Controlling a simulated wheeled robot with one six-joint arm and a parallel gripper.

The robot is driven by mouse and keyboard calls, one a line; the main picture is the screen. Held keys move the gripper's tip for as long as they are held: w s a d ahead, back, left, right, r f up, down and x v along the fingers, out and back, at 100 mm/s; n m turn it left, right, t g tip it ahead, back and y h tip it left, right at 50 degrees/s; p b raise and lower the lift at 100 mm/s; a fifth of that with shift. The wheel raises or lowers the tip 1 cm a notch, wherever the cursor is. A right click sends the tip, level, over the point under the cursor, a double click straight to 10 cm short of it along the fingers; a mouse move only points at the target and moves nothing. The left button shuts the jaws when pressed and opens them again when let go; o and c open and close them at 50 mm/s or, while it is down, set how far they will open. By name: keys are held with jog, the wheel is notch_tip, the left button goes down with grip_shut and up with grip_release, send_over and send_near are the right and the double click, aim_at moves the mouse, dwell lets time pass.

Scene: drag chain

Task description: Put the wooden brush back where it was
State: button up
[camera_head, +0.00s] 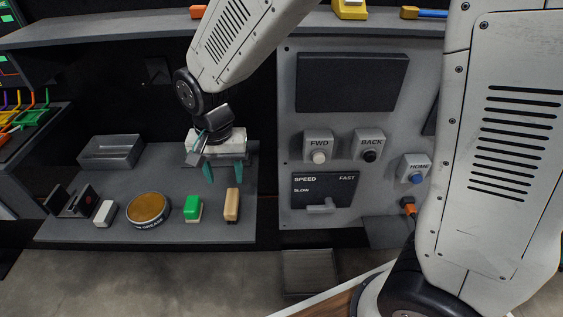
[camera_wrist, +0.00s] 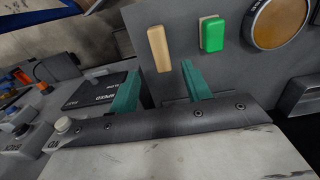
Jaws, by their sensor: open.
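The wooden brush (camera_head: 232,205) stands on the grey shelf near its front right corner. It also shows in the wrist view (camera_wrist: 159,49), ahead of my fingertips. My gripper (camera_head: 225,172) hangs above the shelf, behind the brush, with its teal fingers pointing down. In the wrist view the two fingers (camera_wrist: 160,85) are apart, with nothing between them. The brush is apart from my gripper.
A green block (camera_head: 193,208), a round grease tin (camera_head: 148,208) and a white block (camera_head: 104,213) stand left of the brush. A grey tray (camera_head: 110,150) is behind. A control panel (camera_head: 350,215) with buttons and a lever rises to the right.

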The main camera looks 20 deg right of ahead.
jog(key=s+d+r+n, duration=0.2)
jog(key=s+d+r, duration=0.5)
jog(key=s+d, duration=0.2)
jog(key=s+d+r+n+t, duration=0.1)
jog(key=s+d+r+n, duration=0.1)
jog(key=s+d+r, duration=0.5)
jog(key=s+d, duration=0.3)
jog(key=d, duration=0.1)
jog(key=shift+s+d+r, duration=0.15)
jog(key=shift+s+d, duration=0.05)
jog(key=shift+d, duration=0.2)
